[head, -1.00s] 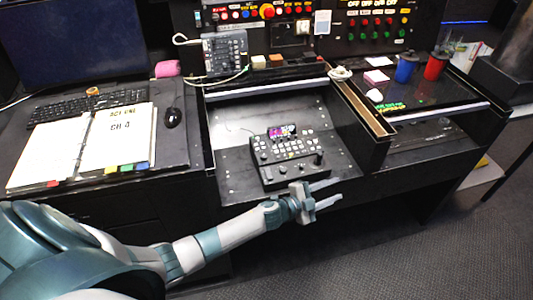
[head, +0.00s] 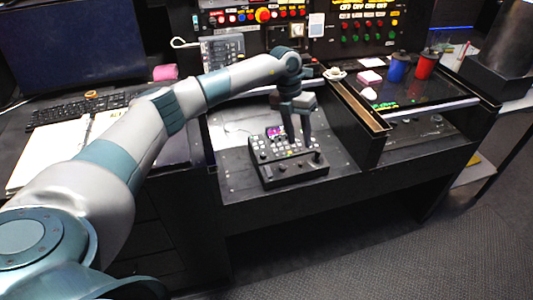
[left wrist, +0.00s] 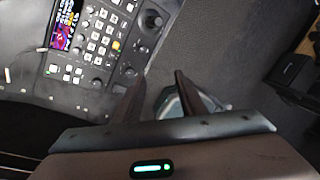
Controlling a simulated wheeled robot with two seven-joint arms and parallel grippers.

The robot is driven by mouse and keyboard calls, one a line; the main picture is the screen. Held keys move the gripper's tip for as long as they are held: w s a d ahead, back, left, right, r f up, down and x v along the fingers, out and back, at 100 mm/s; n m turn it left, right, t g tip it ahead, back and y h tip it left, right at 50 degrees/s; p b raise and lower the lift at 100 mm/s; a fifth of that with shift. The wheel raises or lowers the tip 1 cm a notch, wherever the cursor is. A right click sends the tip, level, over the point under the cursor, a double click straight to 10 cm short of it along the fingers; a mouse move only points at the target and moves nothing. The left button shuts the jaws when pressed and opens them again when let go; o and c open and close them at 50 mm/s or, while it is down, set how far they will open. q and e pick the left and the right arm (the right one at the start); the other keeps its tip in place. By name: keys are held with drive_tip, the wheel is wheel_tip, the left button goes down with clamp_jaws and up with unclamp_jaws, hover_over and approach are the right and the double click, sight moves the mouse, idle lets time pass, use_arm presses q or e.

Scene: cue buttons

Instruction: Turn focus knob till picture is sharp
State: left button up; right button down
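A black control panel (head: 290,173) with buttons, knobs and a joystick sits on the recessed desk shelf. Its small lit colour screen (head: 273,132) also shows in the left wrist view (left wrist: 64,28); I cannot tell how sharp its picture is. Small dark knobs (left wrist: 128,72) line the panel's edge in the left wrist view; I cannot read which is the focus knob. My left gripper (head: 298,147) points down over the panel's back right part. Its fingers are apart with nothing between them, also in the left wrist view (left wrist: 155,83). My right gripper is out of view.
A raised wooden-edged divider (head: 360,118) stands right of the panel. Blue (head: 399,67) and red (head: 425,64) cups stand on the right desk. A keyboard (head: 75,108) and an open binder (head: 50,155) lie on the left. Button boards rise behind.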

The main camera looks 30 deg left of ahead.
sight(264, 153)
use_arm(q)
drive_tip(key=a+r+n+y, duration=0.1)
drive_tip(key=a+r+y, duration=0.3)
drive_tip(key=a, duration=0.6)
wheel_tip(264, 153, up, 2)
drive_tip(key=shift+s+a+r, duration=0.1)
drive_tip(key=shift+s+a, duration=0.05)
drive_tip(key=shift+s, duration=0.2)
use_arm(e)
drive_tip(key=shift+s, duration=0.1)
